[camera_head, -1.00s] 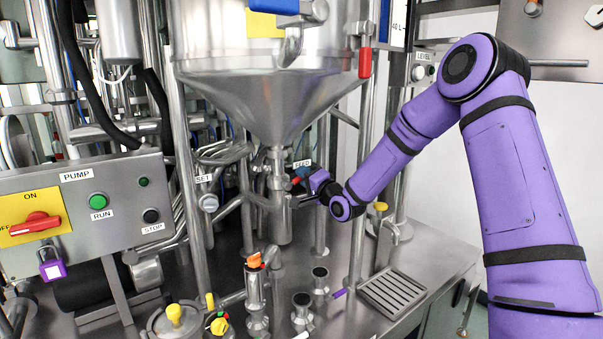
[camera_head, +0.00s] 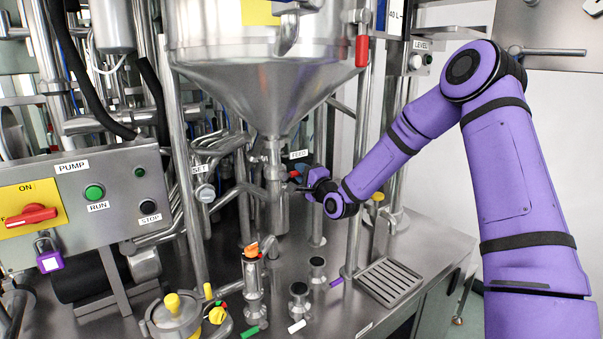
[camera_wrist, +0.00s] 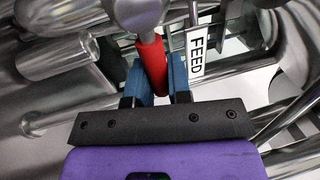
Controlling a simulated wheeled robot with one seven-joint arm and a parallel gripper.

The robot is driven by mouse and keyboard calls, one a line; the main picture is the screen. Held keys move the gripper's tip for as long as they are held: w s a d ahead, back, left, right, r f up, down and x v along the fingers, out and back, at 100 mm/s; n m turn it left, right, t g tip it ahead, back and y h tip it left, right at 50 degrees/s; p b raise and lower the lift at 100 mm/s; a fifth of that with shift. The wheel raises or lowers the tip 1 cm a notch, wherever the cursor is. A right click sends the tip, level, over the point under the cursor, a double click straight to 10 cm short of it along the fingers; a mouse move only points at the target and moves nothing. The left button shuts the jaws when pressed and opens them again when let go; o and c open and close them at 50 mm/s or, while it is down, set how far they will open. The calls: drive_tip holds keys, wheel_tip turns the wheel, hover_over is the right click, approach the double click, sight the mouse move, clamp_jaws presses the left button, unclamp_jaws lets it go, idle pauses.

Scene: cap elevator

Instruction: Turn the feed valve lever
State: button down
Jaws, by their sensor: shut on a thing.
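The feed valve lever has a red handle, seen in the wrist view (camera_wrist: 151,64) running down from a round metal hub at the top. My gripper (camera_wrist: 158,84) is shut on this red handle, with one blue finger at each side of it. In the head view my gripper (camera_head: 300,178) is at the valve on the outlet pipe (camera_head: 273,180) below the funnel. The handle is mostly hidden there by the fingers. The FEED label (camera_head: 299,154) is just above my gripper; it also shows right of the fingers in the wrist view (camera_wrist: 195,53).
The steel funnel (camera_head: 270,80) hangs above the outlet pipe. A vertical post (camera_head: 357,180) stands close to my forearm. A pump box (camera_head: 85,200) is at the left. Short fittings, a lidded pot (camera_head: 175,318) and a drain grate (camera_head: 390,282) are on the steel counter below.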

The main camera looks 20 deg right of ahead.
drive_tip(key=shift+f, duration=0.1)
drive_tip(key=c, duration=1.1)
unclamp_jaws()
drive_tip(key=shift+s, duration=0.1)
drive_tip(key=v, duration=1)
drive_tip(key=shift+s+d, duration=0.15)
drive_tip(key=shift+s, duration=0.15)
